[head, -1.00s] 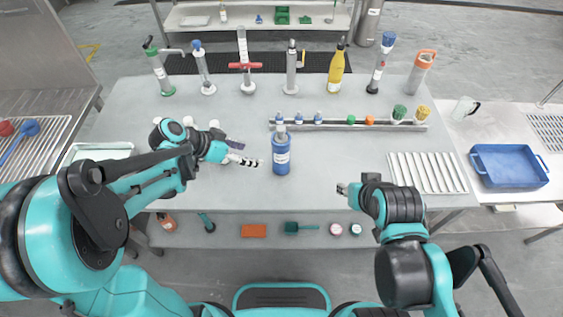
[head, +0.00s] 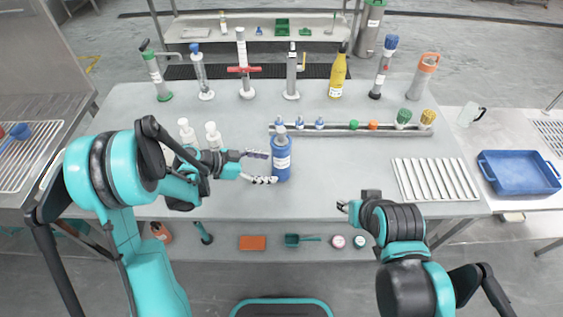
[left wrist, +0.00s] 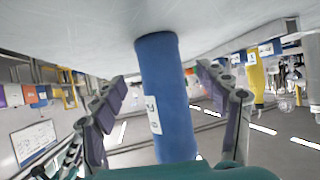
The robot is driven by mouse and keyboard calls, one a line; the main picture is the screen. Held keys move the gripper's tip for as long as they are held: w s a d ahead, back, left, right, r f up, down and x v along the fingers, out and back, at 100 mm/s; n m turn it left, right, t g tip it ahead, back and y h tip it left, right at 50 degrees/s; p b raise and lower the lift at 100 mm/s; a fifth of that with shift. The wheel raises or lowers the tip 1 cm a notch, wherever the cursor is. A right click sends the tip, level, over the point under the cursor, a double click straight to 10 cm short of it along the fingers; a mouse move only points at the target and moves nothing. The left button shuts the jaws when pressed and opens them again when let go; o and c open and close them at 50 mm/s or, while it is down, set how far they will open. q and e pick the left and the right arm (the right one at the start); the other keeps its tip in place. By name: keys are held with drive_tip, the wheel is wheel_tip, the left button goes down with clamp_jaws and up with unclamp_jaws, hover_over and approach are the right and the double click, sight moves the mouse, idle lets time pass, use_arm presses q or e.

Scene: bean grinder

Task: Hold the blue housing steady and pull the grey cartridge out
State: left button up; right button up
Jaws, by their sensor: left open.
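The blue housing (head: 281,164) stands upright near the middle of the table, with a white label on its side. A small grey-blue part (head: 280,128), perhaps the top of the grey cartridge, shows at its top; the rest is hidden inside. My left gripper (head: 260,168) is open at the housing's left side, pointing at it. In the left wrist view the housing (left wrist: 168,95) stands between the two spread fingers (left wrist: 162,84), with gaps on both sides. My right gripper (head: 343,206) is empty near the table's front edge, right of the housing; its jaw opening is too small to read.
A rail (head: 350,132) with small blue, green, orange and yellow items lies behind the housing. Several upright tools and a yellow bottle (head: 338,76) line the back. White bottles (head: 212,134) stand behind my left arm. A ribbed white tray (head: 436,180) is at right. The front centre is clear.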

sight(275, 168)
use_arm(q)
drive_tip(key=b+x, duration=0.1)
drive_tip(key=x, duration=0.2)
drive_tip(key=shift+d+f+b, duration=0.2)
drive_tip(key=shift+b, duration=0.1)
drive_tip(key=shift+w+d+f, duration=0.15)
drive_tip(key=shift+w+d, duration=0.05)
drive_tip(key=shift+d, duration=0.25)
